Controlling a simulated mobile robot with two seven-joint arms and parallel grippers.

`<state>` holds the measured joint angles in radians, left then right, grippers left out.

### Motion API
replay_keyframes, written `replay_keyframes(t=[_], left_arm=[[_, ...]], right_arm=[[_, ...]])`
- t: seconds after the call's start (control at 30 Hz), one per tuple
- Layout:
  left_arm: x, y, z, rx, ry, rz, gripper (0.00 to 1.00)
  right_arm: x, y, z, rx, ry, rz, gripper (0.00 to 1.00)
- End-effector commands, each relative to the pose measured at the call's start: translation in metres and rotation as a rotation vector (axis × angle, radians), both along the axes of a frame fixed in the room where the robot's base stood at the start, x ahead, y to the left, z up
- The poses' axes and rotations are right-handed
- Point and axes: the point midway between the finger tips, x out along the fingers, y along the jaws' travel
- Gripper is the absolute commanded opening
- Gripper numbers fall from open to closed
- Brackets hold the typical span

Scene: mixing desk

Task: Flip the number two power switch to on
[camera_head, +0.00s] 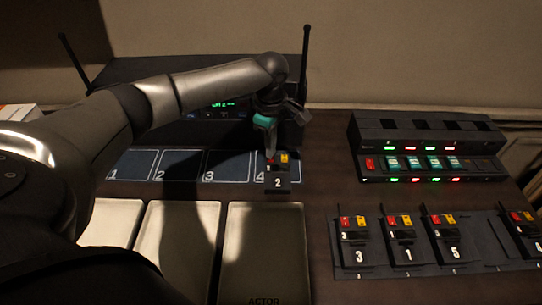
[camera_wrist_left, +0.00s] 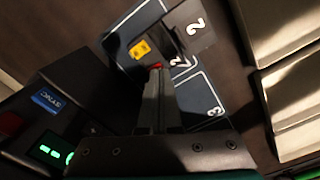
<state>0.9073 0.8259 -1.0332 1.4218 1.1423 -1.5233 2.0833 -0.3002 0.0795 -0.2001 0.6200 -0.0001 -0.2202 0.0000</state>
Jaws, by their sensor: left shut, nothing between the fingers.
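A black pack labelled 2 (camera_head: 279,183) sits on mat square 4 at the right end of the row. Its top has a red switch and a yellow part (camera_head: 285,157). My left gripper (camera_head: 271,154) is shut and empty, pointing down at the red switch from above. In the left wrist view the shut fingertips (camera_wrist_left: 157,72) are at the red switch (camera_wrist_left: 155,66), partly covering it, with the yellow part (camera_wrist_left: 140,48) beside it. I cannot tell whether they touch, or which way the switch is set. My right gripper is not in view.
A black receiver (camera_head: 222,104) with antennas stands behind the mat. More numbered packs (camera_head: 401,245) stand in a rack at the right, below a unit with red and green lights (camera_head: 433,163). Pale panels (camera_head: 265,250) lie in front. Mat squares 1 to 3 (camera_head: 228,166) are empty.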

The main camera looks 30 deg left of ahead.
Motion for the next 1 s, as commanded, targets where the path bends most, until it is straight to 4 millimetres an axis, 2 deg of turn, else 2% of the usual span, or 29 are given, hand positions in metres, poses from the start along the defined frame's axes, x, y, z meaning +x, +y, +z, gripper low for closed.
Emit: replay_keyframes(t=[1.0], left_arm=[[0.0,0.0,-0.014,-0.001,0.0,0.0,0.0]], right_arm=[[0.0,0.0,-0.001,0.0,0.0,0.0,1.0]])
